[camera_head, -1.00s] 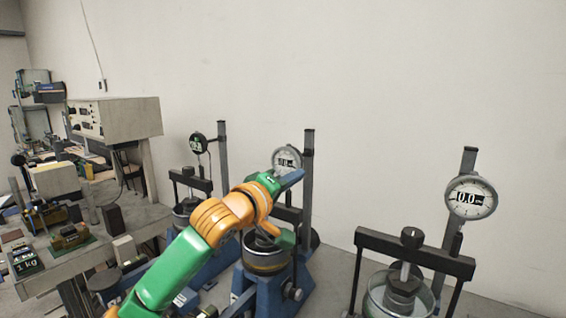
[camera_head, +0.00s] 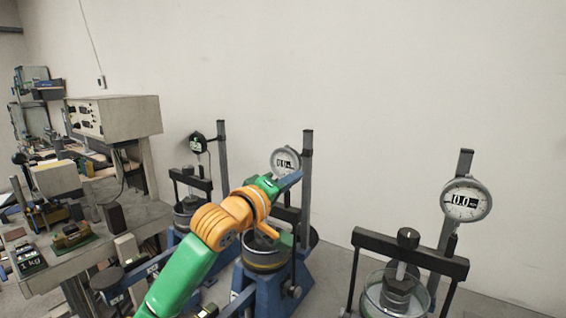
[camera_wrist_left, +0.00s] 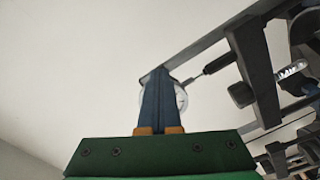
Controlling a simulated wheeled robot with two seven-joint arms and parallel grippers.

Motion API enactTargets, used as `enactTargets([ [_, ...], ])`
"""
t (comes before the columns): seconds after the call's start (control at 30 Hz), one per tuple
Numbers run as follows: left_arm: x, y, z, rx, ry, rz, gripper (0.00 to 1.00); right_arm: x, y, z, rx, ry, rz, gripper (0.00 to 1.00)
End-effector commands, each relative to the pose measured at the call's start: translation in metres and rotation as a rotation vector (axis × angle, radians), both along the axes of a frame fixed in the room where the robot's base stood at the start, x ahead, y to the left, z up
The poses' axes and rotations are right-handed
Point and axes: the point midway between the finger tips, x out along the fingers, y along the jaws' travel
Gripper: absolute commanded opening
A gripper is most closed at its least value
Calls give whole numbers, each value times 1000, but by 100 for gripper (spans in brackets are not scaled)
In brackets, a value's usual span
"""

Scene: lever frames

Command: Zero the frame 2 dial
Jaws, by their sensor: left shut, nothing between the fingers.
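Three lever frames with dials stand along the wall. The middle frame's round white dial (camera_head: 286,161) has a dark readout that seems to show 0.0; its last part is too small to read. My left gripper (camera_head: 299,175) is shut and empty, its blue fingers at the dial's lower right edge; I cannot tell whether they touch it. In the left wrist view the shut fingers (camera_wrist_left: 159,75) cover most of the dial (camera_wrist_left: 181,97), whose rim shows to their right. My right gripper is not in view.
The right frame's dial (camera_head: 466,200) stands apart on its post. The left frame has a small dark dial (camera_head: 197,143). A bench with a grey instrument box (camera_head: 130,117) and weights is at left.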

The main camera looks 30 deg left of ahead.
Motion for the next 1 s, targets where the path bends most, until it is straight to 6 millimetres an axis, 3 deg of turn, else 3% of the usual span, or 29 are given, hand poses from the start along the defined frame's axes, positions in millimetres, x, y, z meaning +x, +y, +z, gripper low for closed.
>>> enactTargets([
  [0.57,-3,-6,-4,0,-3,2,0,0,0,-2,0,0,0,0],
  [0.83,-46,0,-6,2,-3,1,0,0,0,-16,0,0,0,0],
  [1.0,-60,2,-5,1,-1,1,0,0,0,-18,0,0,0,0],
])
